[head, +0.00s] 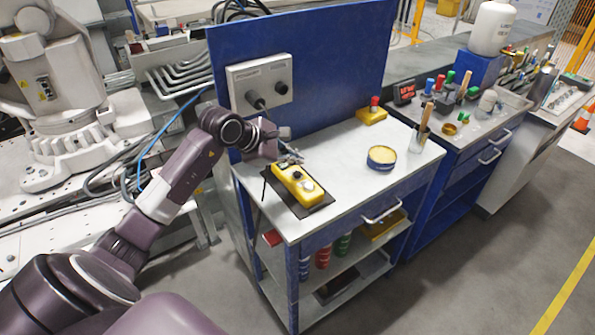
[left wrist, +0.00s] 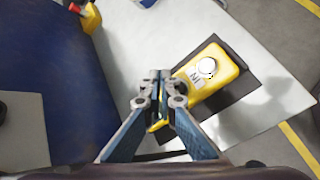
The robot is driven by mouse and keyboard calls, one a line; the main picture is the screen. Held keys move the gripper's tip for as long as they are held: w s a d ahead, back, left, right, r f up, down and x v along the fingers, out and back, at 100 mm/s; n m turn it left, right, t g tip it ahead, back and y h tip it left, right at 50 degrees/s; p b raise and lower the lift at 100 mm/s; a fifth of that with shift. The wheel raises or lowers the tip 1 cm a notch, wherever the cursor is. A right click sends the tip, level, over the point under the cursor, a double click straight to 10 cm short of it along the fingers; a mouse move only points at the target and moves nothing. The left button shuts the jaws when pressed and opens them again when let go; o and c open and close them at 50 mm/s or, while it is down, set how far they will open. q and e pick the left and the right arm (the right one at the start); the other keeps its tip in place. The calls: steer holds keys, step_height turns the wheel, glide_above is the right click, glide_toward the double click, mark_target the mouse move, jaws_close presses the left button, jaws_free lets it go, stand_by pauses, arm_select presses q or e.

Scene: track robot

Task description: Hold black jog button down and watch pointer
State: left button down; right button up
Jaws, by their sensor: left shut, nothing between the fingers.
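A yellow control box (head: 310,196) lies on a black mat (head: 323,205) near the left front of the white-topped workbench. A black button (head: 297,175) shows on its top, with a pale round spot nearer its right end. In the left wrist view the yellow box (left wrist: 227,71) shows a white round face (left wrist: 207,67) and a small label; no pointer can be made out. My left gripper (head: 296,157) is shut and empty, just behind the box's left end. In the left wrist view the gripper (left wrist: 160,76) covers that end and hides the button. Contact cannot be told.
A blue panel (head: 330,65) with a grey switch box (head: 262,84) stands behind the bench. The bench middle is clear.

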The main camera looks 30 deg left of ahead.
mark_target(296, 175)
arm_select(q)
steer(key=shift+r+p, duration=0.55)
steer(key=shift+r, duration=1.1)
